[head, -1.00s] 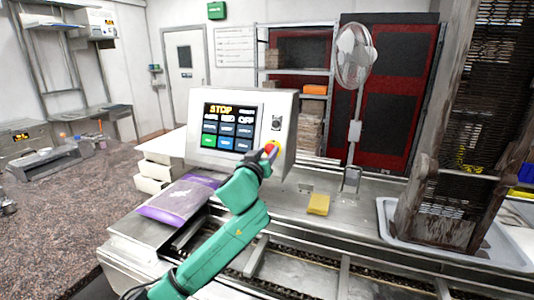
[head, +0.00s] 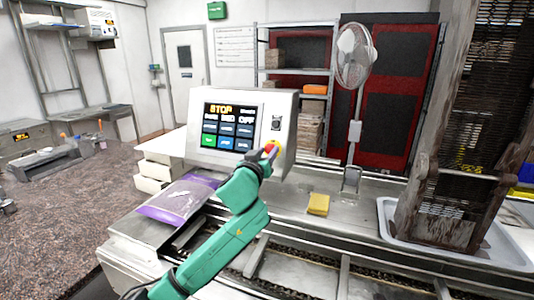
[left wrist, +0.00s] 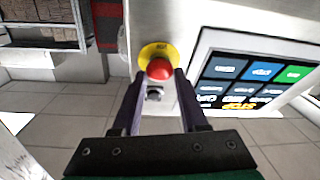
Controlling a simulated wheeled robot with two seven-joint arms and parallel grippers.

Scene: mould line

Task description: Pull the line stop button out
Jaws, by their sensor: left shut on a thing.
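The line stop button is a red knob on a yellow round plate (head: 277,147), on the front of the white control box (head: 285,125). The red button (left wrist: 159,69) shows between the fingertips in the left wrist view. My left gripper (head: 268,152) is at the button, its dark fingers (left wrist: 156,78) shut on the red knob from both sides. The box's screen (head: 228,127) reads STOP in yellow letters. My right gripper is not in view.
A purple and white bag (head: 180,201) lies on the bench left of my arm. A yellow sponge (head: 318,204) lies on the metal top to the right. A standing fan (head: 356,60) is behind it, and a grey tray (head: 450,252) holds a dark rack at the right.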

